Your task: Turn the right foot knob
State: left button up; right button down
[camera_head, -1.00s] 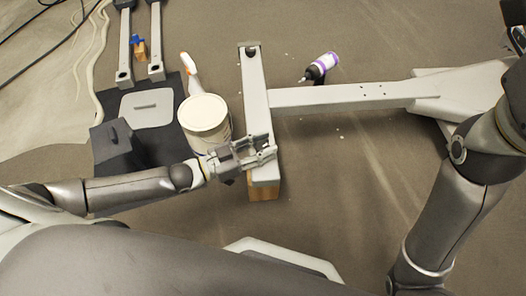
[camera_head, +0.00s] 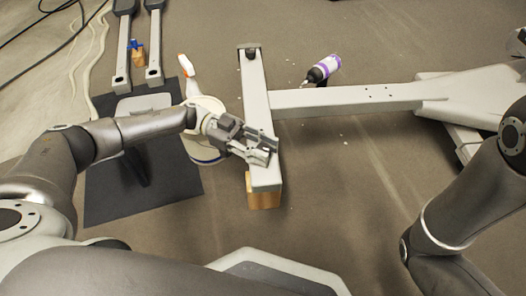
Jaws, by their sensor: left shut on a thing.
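The elliptical's pale grey foot bar (camera_head: 257,98) lies across the floor, its near end propped on a wooden block (camera_head: 263,198). A dark foot knob (camera_head: 250,54) shows at its far end. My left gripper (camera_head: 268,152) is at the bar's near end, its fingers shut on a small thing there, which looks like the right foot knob. The fingers hide most of it, so its turn cannot be seen.
A white tub (camera_head: 205,153) stands left of the bar, partly behind my left arm. A brush (camera_head: 187,66) lies behind it. A purple-labelled bottle (camera_head: 324,68) lies near the long grey beam (camera_head: 345,100). A dark mat (camera_head: 110,190) is at left.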

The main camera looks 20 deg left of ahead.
pick_arm(q)
jog(key=m+g+b, duration=0.1)
jog(key=m+g, duration=0.1)
jog(key=g, duration=0.1)
jog(key=shift+d+f+y+b, duration=0.1)
jog(key=shift+f+y+b, duration=0.05)
jog(key=shift+y+b, duration=0.25)
jog(key=shift+m+g+y+b, duration=0.4)
jog(key=shift+m+g, duration=0.2)
jog(key=shift+g, duration=0.3)
jog(key=shift+r, duration=0.2)
jog(key=o, duration=1.1)
jog(key=shift+c, duration=0.2)
jog(key=v, duration=0.7)
jog(key=shift+a, duration=0.25)
jog(key=shift+w, duration=0.1)
